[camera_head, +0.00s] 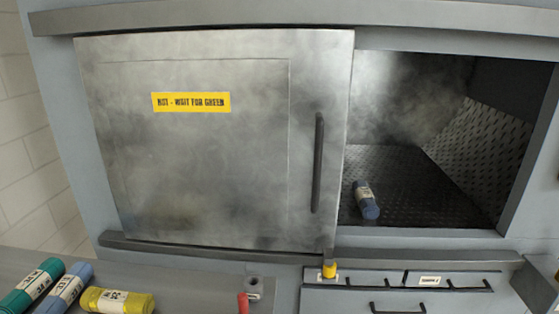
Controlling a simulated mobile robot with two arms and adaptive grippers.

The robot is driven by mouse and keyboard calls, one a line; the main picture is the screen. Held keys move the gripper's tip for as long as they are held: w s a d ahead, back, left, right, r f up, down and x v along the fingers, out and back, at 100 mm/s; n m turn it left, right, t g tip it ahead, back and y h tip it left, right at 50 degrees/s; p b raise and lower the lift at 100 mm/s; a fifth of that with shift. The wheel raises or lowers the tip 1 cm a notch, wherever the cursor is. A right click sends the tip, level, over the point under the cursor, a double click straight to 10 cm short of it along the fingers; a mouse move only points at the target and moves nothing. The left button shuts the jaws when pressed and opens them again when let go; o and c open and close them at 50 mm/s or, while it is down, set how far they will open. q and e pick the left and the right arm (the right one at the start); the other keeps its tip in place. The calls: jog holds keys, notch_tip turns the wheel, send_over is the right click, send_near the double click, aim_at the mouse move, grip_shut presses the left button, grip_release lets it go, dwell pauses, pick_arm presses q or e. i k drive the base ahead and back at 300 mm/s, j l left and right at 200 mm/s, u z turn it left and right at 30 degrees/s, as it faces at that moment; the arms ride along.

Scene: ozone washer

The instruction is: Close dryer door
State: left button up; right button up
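The dryer door (205,170) is a grey metal sliding panel with a yellow label (191,102) reading "HOT - WAIT FOR GREEN". It stands to the left, leaving the right part of the dryer opening (400,175) uncovered. Its dark vertical handle (318,162) is near the door's right edge. Inside the dark, textured chamber lies a blue roll (366,199) with a pale band, near the front. Haze hangs in the chamber and over the door. Neither of my grippers shows in the head view.
A green roll (29,287), a blue roll (65,287) and a yellow roll (117,301) lie on the ledge at lower left. A red item (243,303) stands at the bottom. Drawers with dark handles (397,308) are below the opening. Rails run above and below the door.

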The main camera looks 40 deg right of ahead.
aim_at(235, 138)
jog(key=z, duration=1)
